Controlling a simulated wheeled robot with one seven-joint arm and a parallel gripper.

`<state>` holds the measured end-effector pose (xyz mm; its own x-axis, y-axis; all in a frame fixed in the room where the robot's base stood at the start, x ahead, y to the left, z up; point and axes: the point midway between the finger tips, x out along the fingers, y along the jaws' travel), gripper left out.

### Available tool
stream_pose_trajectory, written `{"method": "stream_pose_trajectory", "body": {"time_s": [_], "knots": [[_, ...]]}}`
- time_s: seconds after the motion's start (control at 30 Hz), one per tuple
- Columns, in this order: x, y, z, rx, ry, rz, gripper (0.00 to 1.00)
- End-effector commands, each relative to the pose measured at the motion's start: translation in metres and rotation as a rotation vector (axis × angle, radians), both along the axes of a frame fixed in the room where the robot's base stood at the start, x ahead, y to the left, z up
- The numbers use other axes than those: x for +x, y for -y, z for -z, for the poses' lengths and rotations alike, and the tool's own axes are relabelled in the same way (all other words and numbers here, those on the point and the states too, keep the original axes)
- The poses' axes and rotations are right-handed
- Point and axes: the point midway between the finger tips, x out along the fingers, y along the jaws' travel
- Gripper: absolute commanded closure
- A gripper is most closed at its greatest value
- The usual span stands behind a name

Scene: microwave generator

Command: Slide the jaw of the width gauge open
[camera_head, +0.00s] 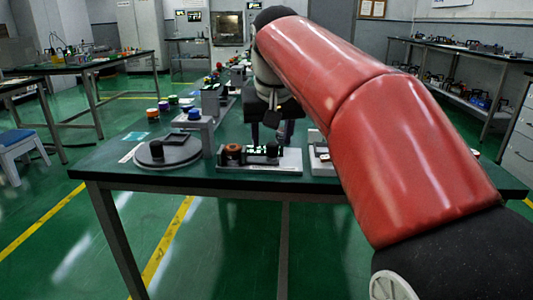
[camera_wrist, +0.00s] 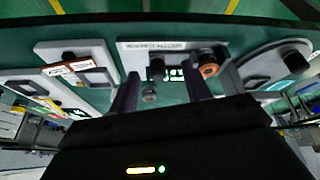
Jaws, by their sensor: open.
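The likeliest is the pale-based fixture (camera_head: 262,167) at the table's front edge, with an orange-topped black knob (camera_head: 233,150) and a smaller black knob (camera_head: 271,150). In the wrist view the orange knob (camera_wrist: 208,65) and black knob (camera_wrist: 157,68) show beyond the fingertips. My gripper (camera_wrist: 160,88) is open, its two dark fingers apart, with a small grey round part (camera_wrist: 150,94) showing between them. No contact is visible.
A round grey turntable-like fixture (camera_head: 168,151) stands to the left. A flat plate with a red-and-white label (camera_wrist: 70,66) lies on the other side. A grey stand with a blue knob (camera_head: 195,115) and several coloured caps are farther back. The table's front left is bare.

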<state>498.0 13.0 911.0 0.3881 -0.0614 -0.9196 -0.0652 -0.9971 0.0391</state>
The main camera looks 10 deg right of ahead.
Motion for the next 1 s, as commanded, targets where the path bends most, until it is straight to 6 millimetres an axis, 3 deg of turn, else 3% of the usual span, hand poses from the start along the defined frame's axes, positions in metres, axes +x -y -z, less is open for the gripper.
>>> {"method": "stream_pose_trajectory", "body": {"time_s": [0.1, 0.27, 0.7, 1.0], "knots": [[0.025, 0.007, -0.008, 0.024, -0.007, 0.015, 0.52], [0.037, 0.011, -0.012, 0.039, -0.009, 0.023, 0.52], [0.060, 0.013, 0.044, 0.040, -0.008, 0.025, 0.52], [0.066, 0.014, 0.057, 0.040, -0.007, 0.025, 0.52]]}}
